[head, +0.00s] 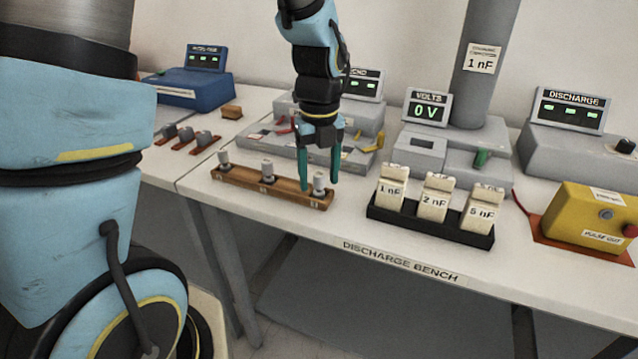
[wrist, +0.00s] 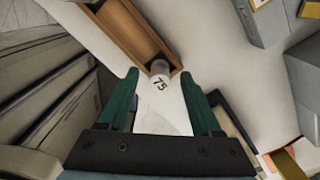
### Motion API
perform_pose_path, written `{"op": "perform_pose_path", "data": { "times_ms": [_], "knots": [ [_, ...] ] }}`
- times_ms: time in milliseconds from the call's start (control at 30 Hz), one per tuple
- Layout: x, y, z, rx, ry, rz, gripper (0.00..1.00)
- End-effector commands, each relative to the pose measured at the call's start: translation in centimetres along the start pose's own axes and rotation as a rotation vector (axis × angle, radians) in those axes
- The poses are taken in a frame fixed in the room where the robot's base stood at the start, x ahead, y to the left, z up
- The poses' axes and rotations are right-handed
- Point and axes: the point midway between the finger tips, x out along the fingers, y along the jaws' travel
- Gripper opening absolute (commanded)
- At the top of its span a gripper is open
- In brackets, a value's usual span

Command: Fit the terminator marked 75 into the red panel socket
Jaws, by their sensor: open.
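The terminator marked 75 is a small pale cylinder (wrist: 160,70) at the end of a brown wooden rack (wrist: 128,30) in the wrist view. In the head view it looks to be the rightmost terminator (head: 319,184) in the rack (head: 240,182), standing upright. My gripper (head: 319,186) is open, pointing down, with its green fingers either side of that terminator. In the wrist view my fingertips (wrist: 159,74) flank it, with a gap showing on each side. A red part (head: 283,129) shows on the grey panel behind my gripper; I cannot tell whether it is the red socket.
Two more terminators stand in the rack, one at the left (head: 223,159) and one in the middle (head: 267,171). A black tray (head: 428,225) with labelled capacitor blocks is to the right. A yellow box (head: 590,218) is at the far right.

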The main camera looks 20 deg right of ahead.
Motion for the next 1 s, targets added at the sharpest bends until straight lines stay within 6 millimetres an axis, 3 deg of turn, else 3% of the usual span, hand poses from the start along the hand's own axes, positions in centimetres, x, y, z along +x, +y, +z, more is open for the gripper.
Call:
{"op": "perform_pose_path", "data": {
  "times_ms": [200,767,1000],
  "knots": [
    [0.08,-0.01,0.00,0.000,-0.001,-0.001,0.65],
    [0.05,-0.01,0.00,0.001,0.000,0.000,0.02],
    [0.04,-0.01,0.00,0.001,-0.001,0.000,0.00]
  ]
}}
